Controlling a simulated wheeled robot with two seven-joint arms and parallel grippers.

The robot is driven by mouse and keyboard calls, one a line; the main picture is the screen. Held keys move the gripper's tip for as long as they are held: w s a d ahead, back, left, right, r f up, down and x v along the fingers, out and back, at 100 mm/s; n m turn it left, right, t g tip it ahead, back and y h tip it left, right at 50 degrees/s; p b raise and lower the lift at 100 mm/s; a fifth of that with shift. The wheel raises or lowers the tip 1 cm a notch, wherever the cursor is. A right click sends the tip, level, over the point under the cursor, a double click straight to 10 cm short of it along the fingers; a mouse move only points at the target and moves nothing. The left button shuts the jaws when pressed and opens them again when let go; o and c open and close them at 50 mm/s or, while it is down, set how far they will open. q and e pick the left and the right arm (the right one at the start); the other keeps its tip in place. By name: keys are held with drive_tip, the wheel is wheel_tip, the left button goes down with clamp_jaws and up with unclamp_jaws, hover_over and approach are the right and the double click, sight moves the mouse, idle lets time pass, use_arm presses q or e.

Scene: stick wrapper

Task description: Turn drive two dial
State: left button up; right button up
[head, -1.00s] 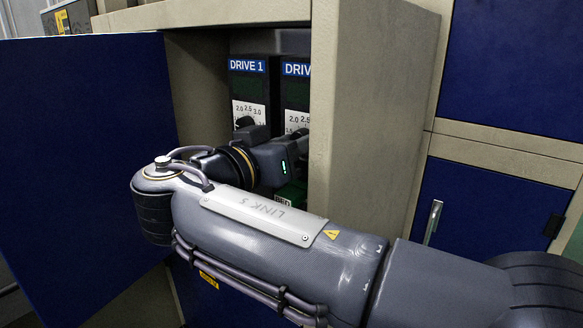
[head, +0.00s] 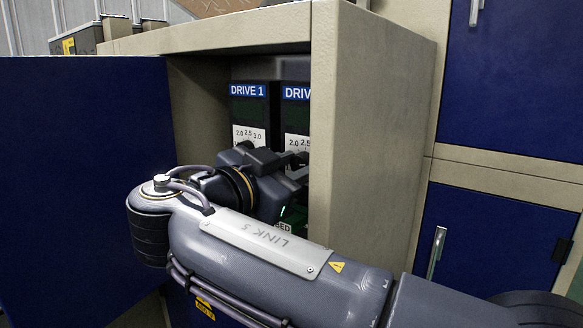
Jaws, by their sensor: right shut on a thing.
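The drive two unit (head: 294,118) stands inside the open cabinet, partly cut off by the cabinet's right wall. Its label reads only "DRIV", with a dark display and a white scale showing 2.0 and 2.5 below. Its dial (head: 300,157) is mostly hidden behind my gripper. Drive 1 (head: 248,112) stands to its left, with its own scale and display. My right gripper (head: 297,172) reaches into the cabinet with its fingers at the drive two dial, shut on it. My left gripper is not in view.
The blue cabinet door (head: 85,180) is swung open at left. The beige right wall (head: 370,130) stands close beside my right gripper. Blue cabinet fronts with a handle (head: 436,252) are at right. A green label shows below the gripper.

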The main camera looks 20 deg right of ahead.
drive_tip(key=shift+f, duration=0.1)
drive_tip(key=o, duration=1)
drive_tip(key=shift+c, duration=0.2)
drive_tip(key=shift+s+a, duration=0.1)
drive_tip(key=p+v, duration=0.2)
drive_tip(key=v, duration=0.5)
drive_tip(key=shift+s+a, duration=0.2)
drive_tip(key=shift+a, duration=0.1)
